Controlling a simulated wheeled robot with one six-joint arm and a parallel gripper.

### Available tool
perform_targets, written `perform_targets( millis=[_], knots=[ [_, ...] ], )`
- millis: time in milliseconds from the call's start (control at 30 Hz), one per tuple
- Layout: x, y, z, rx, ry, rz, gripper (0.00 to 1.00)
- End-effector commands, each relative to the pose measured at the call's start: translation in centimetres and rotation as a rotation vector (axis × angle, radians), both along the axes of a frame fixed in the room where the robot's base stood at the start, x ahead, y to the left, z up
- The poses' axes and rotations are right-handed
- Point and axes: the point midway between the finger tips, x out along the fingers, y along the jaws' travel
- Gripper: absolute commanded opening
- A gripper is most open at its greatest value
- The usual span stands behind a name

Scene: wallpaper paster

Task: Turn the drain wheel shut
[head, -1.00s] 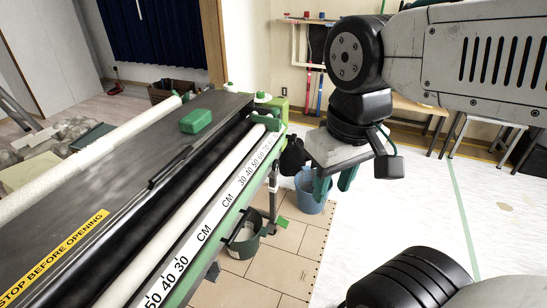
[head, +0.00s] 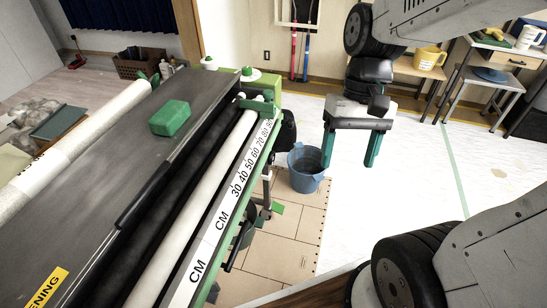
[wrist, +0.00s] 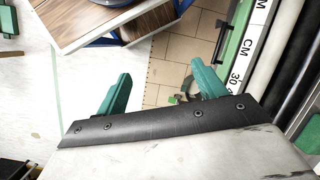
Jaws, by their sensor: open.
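A small green part (head: 277,208), which may be the drain wheel, shows low beside a grey pipe (head: 266,190) under the machine's near end. I cannot make out a wheel's rim or its turn position. A small green piece (wrist: 173,100) also shows in the wrist view, between and beyond my fingers; I cannot tell if it is the same part. My gripper (head: 349,160) is open and empty, its two green fingers pointing down, to the right of the machine and apart from it. In the wrist view, my gripper's fingers (wrist: 160,72) are wide apart.
The paster machine (head: 240,180) fills the left, with a green block (head: 170,118) on top. A blue bucket (head: 305,172) stands on the floor between the machine and my gripper. A dark green bucket (head: 246,236) is under the machine. Tables (head: 490,75) stand back right; white floor is clear.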

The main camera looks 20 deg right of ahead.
Motion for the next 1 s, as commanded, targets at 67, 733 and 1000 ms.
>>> perform_targets(
  millis=[67,733,1000],
  knots=[
    [1.3,0.3,-1.8,0.062,0.09,-0.062,0.7],
    [14.8,2.9,-18.6,0.73,0.636,-0.816,0.7],
    [21.3,1.4,-28.4,1.034,0.711,-1.235,0.7]
  ],
)
